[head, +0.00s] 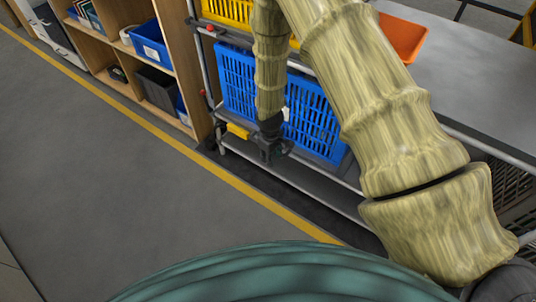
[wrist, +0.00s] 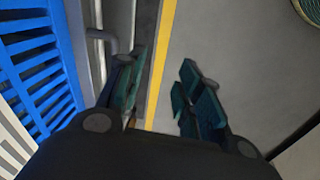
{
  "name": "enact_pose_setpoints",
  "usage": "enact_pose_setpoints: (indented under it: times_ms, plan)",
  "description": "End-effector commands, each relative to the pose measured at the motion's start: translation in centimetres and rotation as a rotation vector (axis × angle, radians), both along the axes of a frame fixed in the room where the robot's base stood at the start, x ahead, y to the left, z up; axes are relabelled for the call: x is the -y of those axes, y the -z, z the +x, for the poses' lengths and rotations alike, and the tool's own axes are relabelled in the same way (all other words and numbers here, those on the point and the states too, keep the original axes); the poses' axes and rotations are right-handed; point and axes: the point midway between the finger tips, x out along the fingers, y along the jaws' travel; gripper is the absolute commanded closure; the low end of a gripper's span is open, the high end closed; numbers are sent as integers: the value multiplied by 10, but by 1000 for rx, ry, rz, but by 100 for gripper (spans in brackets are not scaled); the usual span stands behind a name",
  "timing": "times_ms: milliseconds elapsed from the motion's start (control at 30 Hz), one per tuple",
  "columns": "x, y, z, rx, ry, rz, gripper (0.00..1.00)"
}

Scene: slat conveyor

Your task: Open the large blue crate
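The large blue crate (head: 312,120) has slatted sides and sits on a lower shelf of a wheeled rack in the head view. My arm crosses in front of it and hides its middle and part of its top. Its slatted side also shows at the left of the wrist view (wrist: 42,75). My gripper (head: 276,152) hangs in front of the crate's lower edge. In the wrist view my gripper (wrist: 158,88) is open and empty, its fingers apart over the floor, with the crate off to the left.
A yellow crate (head: 228,10) sits above the blue one, and an orange bin (head: 403,38) stands on the grey worktop (head: 465,75) at right. Wooden shelves (head: 184,50) with smaller bins stand left. The grey floor beyond the yellow line (head: 190,158) is clear.

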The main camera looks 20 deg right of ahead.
Motion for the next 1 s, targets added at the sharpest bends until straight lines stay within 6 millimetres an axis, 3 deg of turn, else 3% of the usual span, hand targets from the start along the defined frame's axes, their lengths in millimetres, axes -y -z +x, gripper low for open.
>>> enact_pose_setpoints:
  times_ms: [33,100,267,467,1000]
  plan:
    - [0,1,26,14,-31,-23,65]
    - [1,-8,52,21,-66,-52,65]
    - [3,-25,85,29,-112,-98,65]
    - [5,-22,93,28,-124,-111,65]
    - [17,56,101,27,-122,-109,65]
